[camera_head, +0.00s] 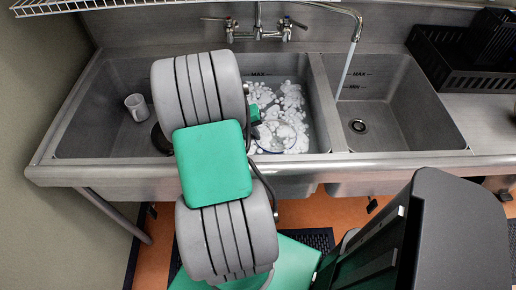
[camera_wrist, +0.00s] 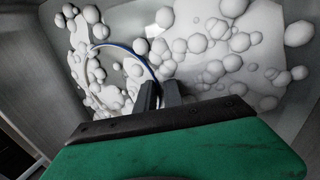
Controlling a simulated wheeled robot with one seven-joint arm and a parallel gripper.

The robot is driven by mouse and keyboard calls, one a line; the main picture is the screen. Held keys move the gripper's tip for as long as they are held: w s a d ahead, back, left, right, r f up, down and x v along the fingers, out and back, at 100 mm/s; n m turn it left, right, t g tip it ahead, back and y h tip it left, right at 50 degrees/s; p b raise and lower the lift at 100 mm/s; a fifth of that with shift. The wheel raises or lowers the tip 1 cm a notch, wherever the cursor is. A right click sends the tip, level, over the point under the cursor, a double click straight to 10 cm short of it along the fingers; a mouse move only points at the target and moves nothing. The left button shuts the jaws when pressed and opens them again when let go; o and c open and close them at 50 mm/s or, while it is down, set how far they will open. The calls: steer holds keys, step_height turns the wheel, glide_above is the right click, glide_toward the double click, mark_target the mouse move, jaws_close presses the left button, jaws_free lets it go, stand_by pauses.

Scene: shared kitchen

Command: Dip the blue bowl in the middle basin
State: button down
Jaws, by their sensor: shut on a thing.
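The blue bowl (camera_head: 277,137) is in the middle basin (camera_head: 306,104), among white suds; it looks clear with a thin blue rim. In the wrist view the rim of the blue bowl (camera_wrist: 128,47) curves up to my fingers, with foam around and inside it. My gripper (camera_wrist: 160,90) is shut on the bowl's rim, low in the basin. In the head view my arm hides most of my gripper and the basin's left part. How deep the bowl sits in the water cannot be told.
The left basin (camera_head: 90,135) holds a white mug (camera_head: 137,107). The right basin (camera_head: 385,105) is empty, with water running from a faucet (camera_head: 357,28) into it. A black rack (camera_head: 460,65) stands on the right counter. Steel dividers (camera_head: 324,100) separate the basins.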

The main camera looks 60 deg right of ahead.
steer(key=shift+s+d+f, duration=0.2)
steer(key=shift+s+f, duration=0.3)
steer(key=shift+s, duration=0.05)
steer(key=shift+r, duration=0.15)
step_height(320, 180, up, 21)
steer(key=p, duration=1.4)
steer(key=shift+s+a+r+p, duration=0.3)
steer(key=shift+s+a, duration=0.05)
steer(key=shift+a, duration=0.4)
steer(key=shift+s+a+r+p, duration=0.25)
steer(key=shift+s+a+p, duration=0.15)
steer(key=shift+a, duration=0.35)
steer(key=shift+s+a+r+p, duration=0.25)
steer(key=shift+s+a+r, duration=0.1)
steer(key=shift+a, duration=0.4)
